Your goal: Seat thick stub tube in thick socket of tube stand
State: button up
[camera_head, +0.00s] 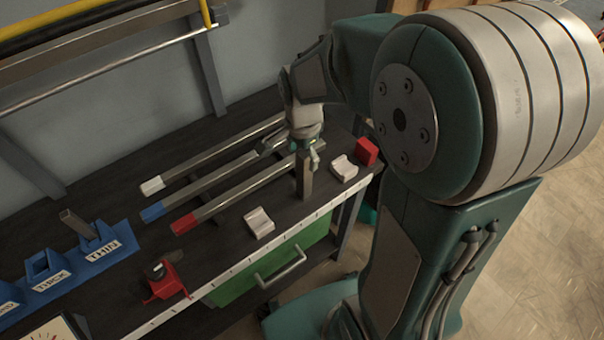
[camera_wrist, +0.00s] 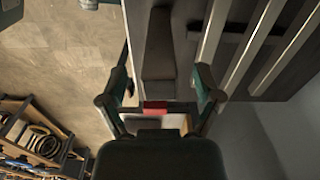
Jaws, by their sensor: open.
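The thick stub tube (camera_head: 304,178) looks like a short grey square tube, upright on the dark bench top. In the wrist view the grey tube (camera_wrist: 159,45) lies between the lines of my two fingers. My gripper (camera_head: 298,150) is open at the tube's upper end, with one finger to either side. I cannot tell whether either finger touches it. The blue tube stand (camera_head: 70,277) is at the lower left. Its THICK socket (camera_head: 45,266) looks empty.
Long tubes with white (camera_head: 152,186), blue (camera_head: 153,212) and red (camera_head: 184,224) ends lie on the bench. White cradles (camera_head: 259,222) (camera_head: 343,168), a red block (camera_head: 366,151) and a red clamp (camera_head: 165,280) are near the front edge. A green drawer (camera_head: 270,262) is below.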

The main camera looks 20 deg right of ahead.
aim_at(304, 175)
jog(key=f, duration=0.1)
jog(key=d+f, duration=0.1)
jog(key=f, duration=0.1)
jog(key=shift+w+f, duration=0.15)
jog(key=shift+f, duration=0.05)
jog(key=shift+a, duration=0.3)
jog(key=c, duration=1.1)
grip_shut()
jog(key=shift+d+r, duration=0.1)
